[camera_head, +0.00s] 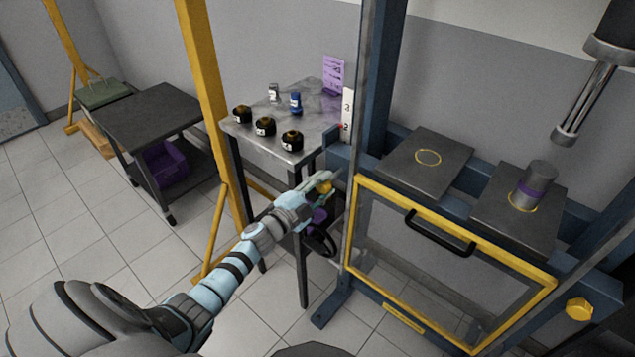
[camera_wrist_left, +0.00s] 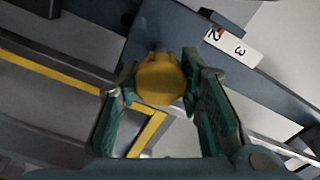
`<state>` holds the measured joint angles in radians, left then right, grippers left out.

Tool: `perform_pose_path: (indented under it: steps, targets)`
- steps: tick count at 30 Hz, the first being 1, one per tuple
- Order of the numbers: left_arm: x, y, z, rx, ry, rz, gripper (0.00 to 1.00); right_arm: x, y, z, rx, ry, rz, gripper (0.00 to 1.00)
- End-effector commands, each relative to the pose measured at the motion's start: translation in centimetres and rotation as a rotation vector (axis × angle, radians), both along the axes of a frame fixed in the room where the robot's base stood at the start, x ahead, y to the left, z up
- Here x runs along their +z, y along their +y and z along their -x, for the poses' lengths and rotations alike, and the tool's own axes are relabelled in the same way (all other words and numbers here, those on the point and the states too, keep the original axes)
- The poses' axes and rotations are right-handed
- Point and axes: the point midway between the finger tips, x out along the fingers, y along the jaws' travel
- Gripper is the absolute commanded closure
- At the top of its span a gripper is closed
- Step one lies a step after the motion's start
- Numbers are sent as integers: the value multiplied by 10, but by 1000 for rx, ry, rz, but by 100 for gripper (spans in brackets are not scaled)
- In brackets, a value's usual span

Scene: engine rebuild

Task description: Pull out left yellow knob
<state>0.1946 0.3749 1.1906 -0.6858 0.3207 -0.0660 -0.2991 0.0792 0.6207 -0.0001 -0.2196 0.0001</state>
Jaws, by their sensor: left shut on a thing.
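The left yellow knob (camera_head: 325,187) sits at the left side of the blue press frame, beside the yellow-edged guard. In the left wrist view the yellow knob (camera_wrist_left: 160,79) is between the two green fingers of my left gripper (camera_wrist_left: 164,100). My left gripper (camera_head: 322,184) is shut on the knob, and its fingers partly cover it in the head view. A second yellow knob (camera_head: 579,308) is on the right side of the frame. My right gripper is not in view.
The guard has a yellow frame (camera_head: 450,241) and a black handle (camera_head: 440,234). A small table (camera_head: 318,103) with several jars stands behind my left arm. A yellow post (camera_head: 203,80) rises nearby.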

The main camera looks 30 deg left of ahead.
Motion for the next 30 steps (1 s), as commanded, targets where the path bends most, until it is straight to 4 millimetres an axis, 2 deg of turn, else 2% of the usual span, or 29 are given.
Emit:
perform_pose_path:
  steps: [1,4,12,16,20,24,30]
  targets:
    - [-2,0,1,-1,3,2,62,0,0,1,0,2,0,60]
    - [-2,0,2,0,3,2,46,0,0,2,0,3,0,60]
    - [-2,1,2,1,2,2,45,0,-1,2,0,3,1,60]
    - [-2,4,12,3,4,0,45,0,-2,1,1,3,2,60]
    - [-3,7,41,0,6,0,45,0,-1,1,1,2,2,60]
    - [-3,12,82,-1,7,1,45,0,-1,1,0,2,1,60]
    - [-2,16,116,-1,3,2,45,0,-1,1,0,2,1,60]
